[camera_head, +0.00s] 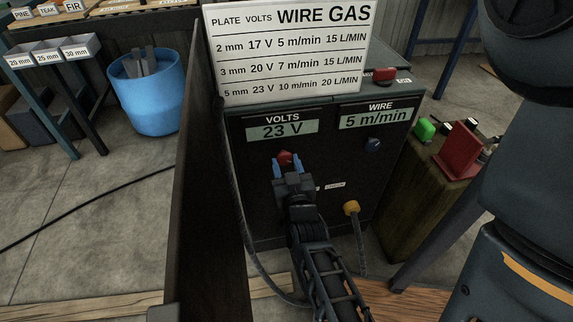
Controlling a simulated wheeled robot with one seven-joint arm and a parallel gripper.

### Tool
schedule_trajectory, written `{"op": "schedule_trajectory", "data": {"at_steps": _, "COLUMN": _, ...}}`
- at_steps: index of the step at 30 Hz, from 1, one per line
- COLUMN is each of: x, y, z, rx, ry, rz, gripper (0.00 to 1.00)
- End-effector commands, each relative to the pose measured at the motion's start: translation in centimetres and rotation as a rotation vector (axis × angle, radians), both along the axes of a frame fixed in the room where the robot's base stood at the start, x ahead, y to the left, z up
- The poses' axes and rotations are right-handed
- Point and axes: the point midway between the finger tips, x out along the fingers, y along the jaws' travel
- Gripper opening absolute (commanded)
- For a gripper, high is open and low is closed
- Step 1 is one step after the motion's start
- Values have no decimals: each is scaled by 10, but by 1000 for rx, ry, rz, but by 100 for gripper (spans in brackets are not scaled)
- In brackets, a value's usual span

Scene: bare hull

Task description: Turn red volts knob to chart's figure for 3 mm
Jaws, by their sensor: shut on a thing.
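The red volts knob (285,158) is on the front of the dark welding machine (265,225), under the volts display (282,130), which reads 23 V. My gripper (287,168) is shut on the red knob, with a blue finger on either side of it. The chart (290,50) stands above the machine's front; its 3 mm row reads 20 V, 7 m/min, 15 L/MIN. The wire display (375,117) reads 5 m/min, with a blue knob (373,145) below it. My gripper hides the lower part of the red knob.
A dark upright panel (200,190) stands close on the left of the machine. A yellow connector (351,208) with a cable is at the lower right of the front. A red switch (385,74) is on top. A wooden block (440,200) with small items stands to the right.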

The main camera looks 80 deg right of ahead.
Motion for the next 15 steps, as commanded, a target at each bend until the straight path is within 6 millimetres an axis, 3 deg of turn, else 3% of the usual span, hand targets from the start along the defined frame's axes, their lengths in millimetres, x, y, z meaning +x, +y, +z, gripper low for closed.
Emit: {"op": "schedule_trajectory", "data": {"at_steps": 15, "x": -1, "y": 0, "z": 1, "rx": -145, "ry": 354, "rz": 0, "gripper": 16}}
